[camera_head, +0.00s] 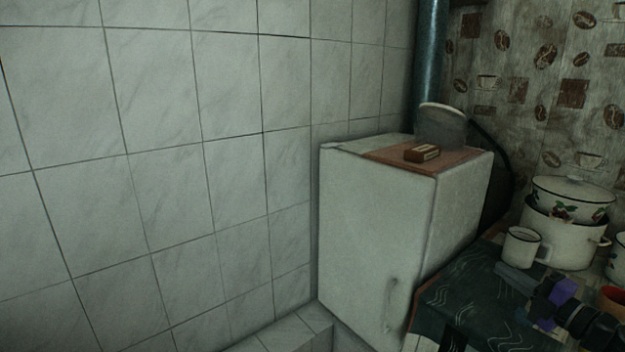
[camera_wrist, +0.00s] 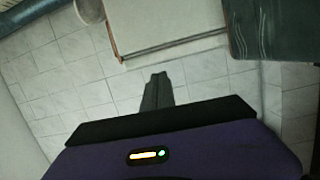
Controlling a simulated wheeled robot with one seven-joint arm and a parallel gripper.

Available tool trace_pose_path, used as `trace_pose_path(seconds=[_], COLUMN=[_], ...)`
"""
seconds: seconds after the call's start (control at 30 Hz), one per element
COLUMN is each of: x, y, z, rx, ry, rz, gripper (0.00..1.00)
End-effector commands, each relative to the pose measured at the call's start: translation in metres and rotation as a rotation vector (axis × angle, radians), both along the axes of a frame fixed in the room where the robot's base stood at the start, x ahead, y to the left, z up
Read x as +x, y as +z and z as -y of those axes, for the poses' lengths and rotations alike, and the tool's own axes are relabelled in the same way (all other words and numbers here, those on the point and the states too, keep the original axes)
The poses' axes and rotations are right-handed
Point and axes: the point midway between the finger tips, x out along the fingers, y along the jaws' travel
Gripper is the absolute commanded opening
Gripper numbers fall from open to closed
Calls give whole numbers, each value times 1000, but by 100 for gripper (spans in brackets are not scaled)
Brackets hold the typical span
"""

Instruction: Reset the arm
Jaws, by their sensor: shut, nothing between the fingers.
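My gripper (camera_head: 502,268) shows at the lower right of the head view, held over the dark patterned table cover, with dark and purple arm parts behind it. It points left, toward the white cabinet, and is apart from it. In the wrist view my gripper (camera_wrist: 157,78) has its dark fingers together, with nothing between them. Tiles lie beyond the fingertips. Part of my arm is cut off by the right edge of the head view.
A white enamel mug (camera_head: 522,246) and a large pot (camera_head: 565,237) with a floral pot (camera_head: 575,199) on it stand close behind my gripper. An orange-brown pot (camera_head: 613,299) is near my arm. The white cabinet (camera_head: 375,235) carries a small brown block (camera_head: 422,153).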

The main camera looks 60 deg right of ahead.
Motion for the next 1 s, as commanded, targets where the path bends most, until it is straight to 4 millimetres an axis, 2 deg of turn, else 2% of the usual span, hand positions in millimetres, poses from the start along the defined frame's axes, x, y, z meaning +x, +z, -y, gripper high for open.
trace_pose_path(seconds=[0.17, 0.37, 0.47, 0.57, 0.67, 0.8, 0.87, 0.9, 1.0], x=[24, 57, 74, 92, 108, 118, 118, 117, 111], y=[-3, -15, -24, -36, -52, -70, -74, -76, -72], z=[-21, -61, -90, -129, -185, -279, -321, -348, -414], rx=[46, 141, 209, 306, 448, 703, 820, 900, 1101], ry=[41, 109, 150, 198, 252, 311, 325, 331, 334], rz=[33, 65, 79, 93, 107, 123, 129, 133, 146], gripper=[0, 0, 0, 0, 0, 0, 0, 0, 0])
